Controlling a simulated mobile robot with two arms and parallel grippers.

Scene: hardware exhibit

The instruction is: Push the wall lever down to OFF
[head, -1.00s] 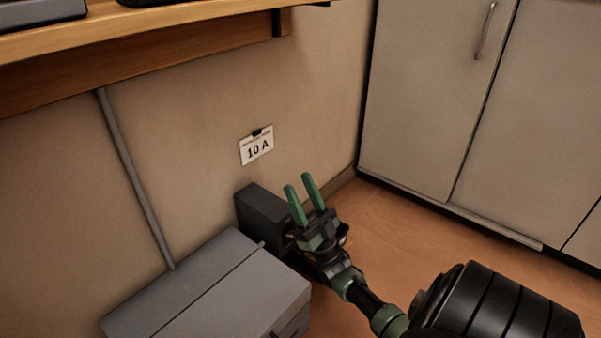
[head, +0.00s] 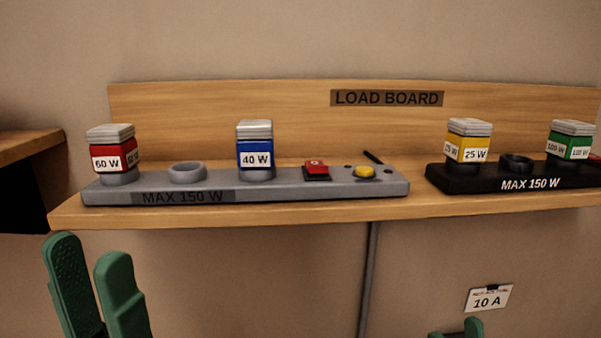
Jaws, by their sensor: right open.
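No wall lever is in view in the head view now. My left gripper (head: 88,252) rises at the lower left in front of the bare wall, below the shelf's left end. Its two green fingers stand apart with nothing between them. My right gripper (head: 457,330) shows only as green fingertips at the bottom edge, below the 10 A card (head: 488,298). Its fingers are apart, and its lower part is outside the frame.
A wooden shelf (head: 260,215) labelled LOAD BOARD crosses above both grippers. It carries a grey board (head: 390,188) with a red switch (head: 316,167) and yellow button (head: 364,172), and a black board (head: 440,180). A conduit (head: 369,280) runs down the wall.

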